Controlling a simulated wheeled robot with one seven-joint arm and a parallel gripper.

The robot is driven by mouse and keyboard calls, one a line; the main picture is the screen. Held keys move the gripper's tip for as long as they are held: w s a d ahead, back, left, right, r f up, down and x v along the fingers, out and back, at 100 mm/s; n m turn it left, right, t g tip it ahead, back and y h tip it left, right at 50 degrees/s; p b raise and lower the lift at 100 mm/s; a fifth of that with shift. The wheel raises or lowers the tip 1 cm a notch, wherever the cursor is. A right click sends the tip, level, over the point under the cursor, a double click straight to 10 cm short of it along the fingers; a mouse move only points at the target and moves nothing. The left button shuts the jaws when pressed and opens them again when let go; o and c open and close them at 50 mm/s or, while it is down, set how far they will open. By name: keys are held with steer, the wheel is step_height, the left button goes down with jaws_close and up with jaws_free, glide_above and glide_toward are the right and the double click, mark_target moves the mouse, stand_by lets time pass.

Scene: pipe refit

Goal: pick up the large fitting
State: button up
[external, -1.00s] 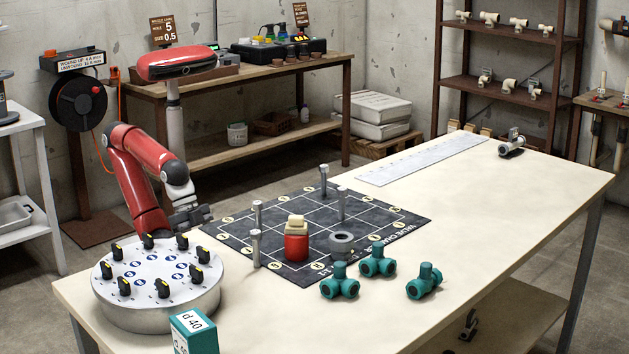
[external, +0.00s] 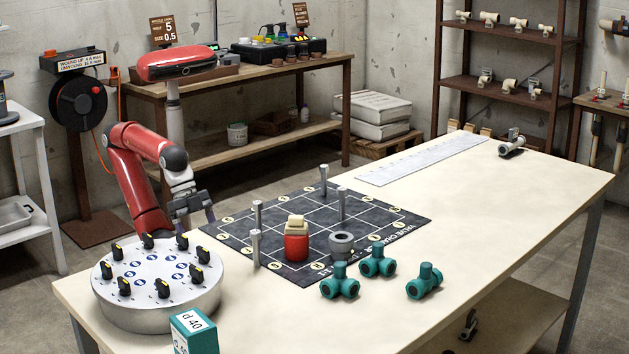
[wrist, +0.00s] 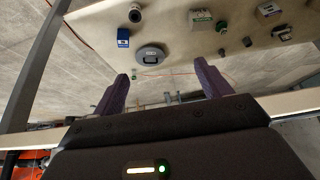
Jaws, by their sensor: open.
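Three teal tee-shaped fittings stand on the table right of the dark mat: a front-left one (external: 340,284), a back one (external: 377,262) and a right one (external: 425,283). They look similar in size, and I cannot tell which is the large one. A pale metal fitting (external: 511,146) lies at the table's far end. My gripper (external: 195,216) is above the table's left side, behind the round dial drum and well apart from the teal fittings. In the wrist view, my gripper (wrist: 161,84) has its purple fingers spread with nothing between them. No teal tee is clear there.
The round drum (external: 155,307) with black knobs stands at the front left beside a teal-and-white box (external: 193,334). The mat (external: 375,222) bears upright metal posts, a red cylinder (external: 296,245) and a grey ring (external: 341,243). The table's right part is clear.

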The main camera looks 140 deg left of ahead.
step_height(320, 180, up, 21)
steer(key=w, duration=0.2)
steer(key=w+a+r+n, duration=0.1)
steer(key=w+a+r, duration=0.15)
steer(key=w, duration=0.65)
steer(key=w+a+r+n, duration=0.1)
steer(key=w+a, duration=0.2)
steer(key=w, duration=0.6)
steer(key=y, duration=0.1)
glide_toward(345, 244)
steer(key=shift+t, duration=0.4)
steer(key=shift+s+a+f, duration=0.15)
steer(key=shift+a+f, duration=0.15)
steer(key=shift+f, duration=0.3)
steer(key=shift+s+a+f, duration=0.2)
steer(key=shift+a+f, duration=0.1)
steer(key=shift+f, duration=0.25)
steer(key=shift+s+a+f, duration=0.15)
steer(key=shift+a+f, duration=0.1)
steer(key=shift+f, duration=0.35)
steer(key=b+x, duration=0.1)
steer(key=x, duration=0.7)
steer(key=shift+a, duration=0.1)
steer(key=shift+r, duration=0.1)
steer(key=c, duration=1.1)
